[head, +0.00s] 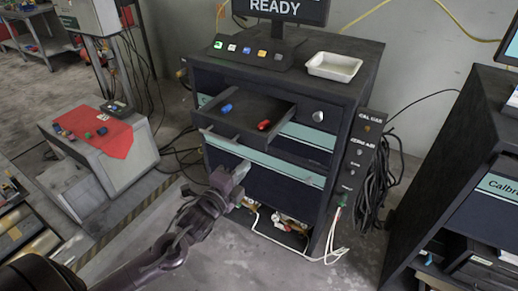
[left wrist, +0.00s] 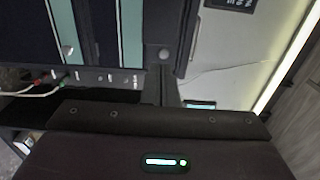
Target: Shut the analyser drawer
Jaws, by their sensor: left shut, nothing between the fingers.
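The analyser drawer (head: 246,112) stands open in the upper left of the dark cabinet (head: 345,97) in the head view. It sticks out toward me, and a blue piece (head: 226,108) and a red piece (head: 263,125) lie in it. My left gripper (head: 241,169) is shut and empty. In the picture it is below the drawer's front edge, before the cabinet's lower dark panel; I see no contact with the drawer. In the left wrist view the gripper's dark body (left wrist: 165,145) fills the bottom, with cabinet panels beyond. My right gripper is not in view.
A white tray (head: 333,66) and a READY screen (head: 285,8) stand on the cabinet. A grey bench with a red cloth (head: 97,132) is at left. Loose cables (head: 372,182) hang at the cabinet's right. Another dark cabinet (head: 440,165) stands further right.

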